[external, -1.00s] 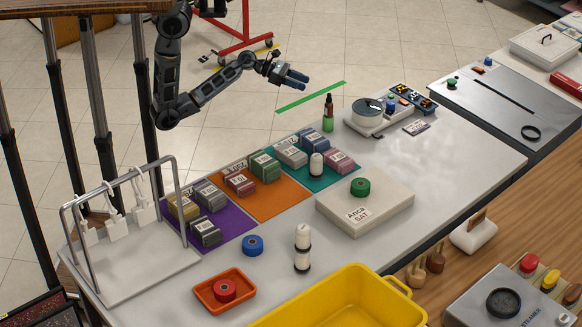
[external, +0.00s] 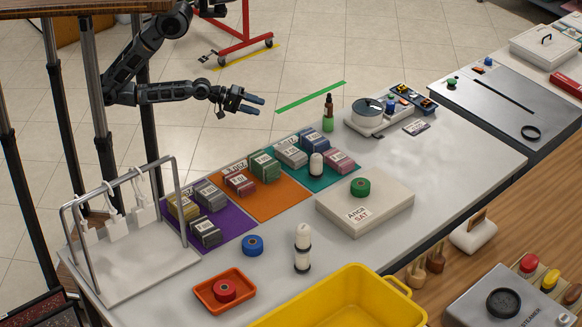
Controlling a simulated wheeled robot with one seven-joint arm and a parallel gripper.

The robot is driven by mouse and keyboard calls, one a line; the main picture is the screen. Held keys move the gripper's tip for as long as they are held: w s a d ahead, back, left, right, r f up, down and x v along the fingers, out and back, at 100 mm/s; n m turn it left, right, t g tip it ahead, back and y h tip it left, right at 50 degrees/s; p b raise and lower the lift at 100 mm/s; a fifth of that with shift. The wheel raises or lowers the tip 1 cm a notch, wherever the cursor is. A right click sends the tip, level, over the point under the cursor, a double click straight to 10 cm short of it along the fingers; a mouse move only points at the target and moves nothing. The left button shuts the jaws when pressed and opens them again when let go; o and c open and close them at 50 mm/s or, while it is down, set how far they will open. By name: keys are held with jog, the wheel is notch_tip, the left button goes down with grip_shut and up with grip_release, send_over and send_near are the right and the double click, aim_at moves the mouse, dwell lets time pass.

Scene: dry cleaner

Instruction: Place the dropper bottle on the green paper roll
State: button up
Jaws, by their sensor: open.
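The dropper bottle (external: 328,106), brown with a dark top, stands upright near the table's back edge. It appears to stand on a short green cylinder (external: 328,125), which looks like the green paper roll; the contact between them is too small to make out clearly. My gripper (external: 256,104) is open and empty. It is in the air to the left of the bottle, beyond the table's back edge and clear of everything.
A flatter green roll (external: 360,187) lies on a white box (external: 376,213). A scale-like device (external: 368,113) stands right of the bottle. A white cylinder (external: 316,165) and several small packs on coloured mats are in front. A yellow bin (external: 398,286) is at the front.

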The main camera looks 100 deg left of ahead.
jog(key=s+d+r+m, duration=0.2)
jog(key=s+d+m, duration=0.1)
jog(key=s+m, duration=0.4)
jog(key=s+d+r+m+t+h, duration=0.1)
jog(key=s+d+r+m, duration=0.2)
jog(key=s+m, duration=0.3)
jog(key=shift+s+d+m, duration=0.4)
jog(key=shift+d+m, duration=0.4)
jog(key=shift+m, duration=1.3)
